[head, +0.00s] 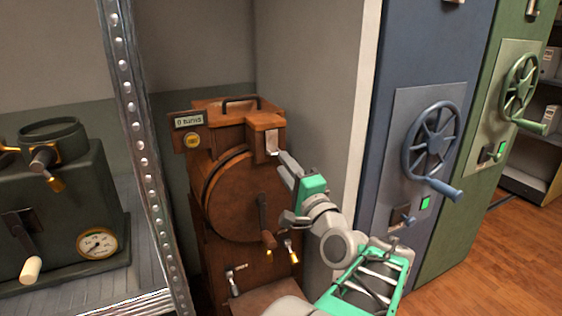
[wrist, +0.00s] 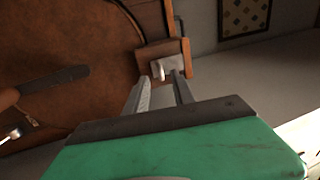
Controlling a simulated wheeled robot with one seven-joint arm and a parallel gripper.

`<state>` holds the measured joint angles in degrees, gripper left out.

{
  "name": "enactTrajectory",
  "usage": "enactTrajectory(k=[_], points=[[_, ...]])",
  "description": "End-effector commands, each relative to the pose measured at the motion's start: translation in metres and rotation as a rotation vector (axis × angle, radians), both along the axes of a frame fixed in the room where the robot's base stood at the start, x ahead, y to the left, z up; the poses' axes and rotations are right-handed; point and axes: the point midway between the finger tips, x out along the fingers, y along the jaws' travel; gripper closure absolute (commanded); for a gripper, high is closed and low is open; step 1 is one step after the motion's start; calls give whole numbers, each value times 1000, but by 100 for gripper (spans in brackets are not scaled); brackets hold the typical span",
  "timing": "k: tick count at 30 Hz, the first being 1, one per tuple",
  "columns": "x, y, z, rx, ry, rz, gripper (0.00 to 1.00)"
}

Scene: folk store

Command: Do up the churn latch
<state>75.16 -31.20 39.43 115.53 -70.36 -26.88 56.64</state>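The churn (head: 240,190) is a brown wooden cabinet with a round drum front and a hand crank (head: 264,215). Its latch (head: 271,143) is a pale metal plate under a wooden block at the upper right of the drum. In the wrist view the latch (wrist: 158,71) shows as a small white tab on a metal plate. My gripper (head: 288,164) is just below and right of the latch. In the wrist view my gripper (wrist: 161,80) is open, its two grey fingers apart and pointing at the latch. I cannot tell whether a finger touches the tab.
A sign reading "0 turns" (head: 188,121) sits at the churn's upper left. A metal shelf post (head: 140,140) stands left, beside a dark machine with a gauge (head: 97,243). Blue (head: 398,70) and green cabinets with handwheels stand right. Wood floor is open at lower right.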

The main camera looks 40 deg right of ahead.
Motion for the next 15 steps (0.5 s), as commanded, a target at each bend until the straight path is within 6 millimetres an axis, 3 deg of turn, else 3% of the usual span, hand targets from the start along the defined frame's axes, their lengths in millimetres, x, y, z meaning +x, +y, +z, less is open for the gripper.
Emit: enactTrajectory(k=[3, 6, 15], points=[[-26, 5, -5, 0, 0, -7, 70], [-39, 9, -9, 2, 0, -5, 70], [-47, 14, -10, -1, 0, 1, 70]])
